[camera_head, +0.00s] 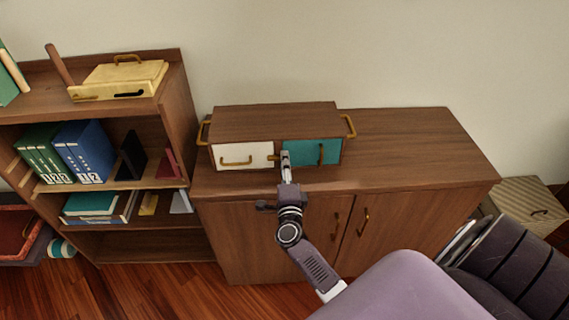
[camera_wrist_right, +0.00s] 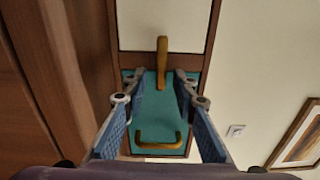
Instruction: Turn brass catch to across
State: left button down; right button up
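The brass catch (camera_head: 272,157) is a small bar on the front of a wooden box (camera_head: 270,120) on the cabinet. It lies sideways over the divider between the white door (camera_head: 240,155) and the teal door (camera_head: 325,152). The right wrist view shows the catch (camera_wrist_right: 162,62) lengthwise, from the divider onto the teal door (camera_wrist_right: 150,115). My right gripper (camera_head: 285,157) is in front of the box near the catch. In the right wrist view its fingers (camera_wrist_right: 160,82) are open, one on each side of the catch's end, with gaps visible. My left gripper is not in view.
The box stands on a wide low cabinet (camera_head: 410,145), whose top is clear to the right. A bookshelf (camera_head: 180,110) with binders and a yellow box (camera_head: 118,80) stands at left. Brass side handles stick out from the box's ends.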

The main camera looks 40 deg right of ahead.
jog(key=v, duration=1.2)
jog(key=shift+f, duration=0.1)
dwell(0.4)
jog(key=s+a+f+n+g+y, duration=0.1)
jog(key=s+a+f+n+y, duration=0.15)
jog(key=a+f+n, duration=0.4)
jog(key=s+a+f+n+g+y, duration=0.1)
jog(key=a+f+n+y, duration=0.15)
jog(key=f, duration=0.75)
jog(key=s+a+f+n+g+y, duration=0.1)
jog(key=s+a+f+n+y, duration=0.1)
jog(key=a+f+n+y, duration=0.45)
jog(key=s+f+n+g+h, duration=0.1)
jog(key=s+f+n+g, duration=0.4)
jog(key=s+f, duration=0.9)
jog(key=s+d+f+n+g, duration=0.2)
jog(key=s+f, duration=0.1)
jog(key=s, duration=0.4)
jog(key=s+d+f+n+g+h, duration=0.1)
jog(key=s+d+f+n+g, duration=0.1)
jog(key=s+f, duration=0.2)
jog(key=s+d+f+n+g, duration=0.2)
jog(key=s+f, duration=0.1)
jog(key=s, duration=0.7)
jog(key=shift+s+f, duration=0.25)
jog(key=shift+f, duration=0.05)
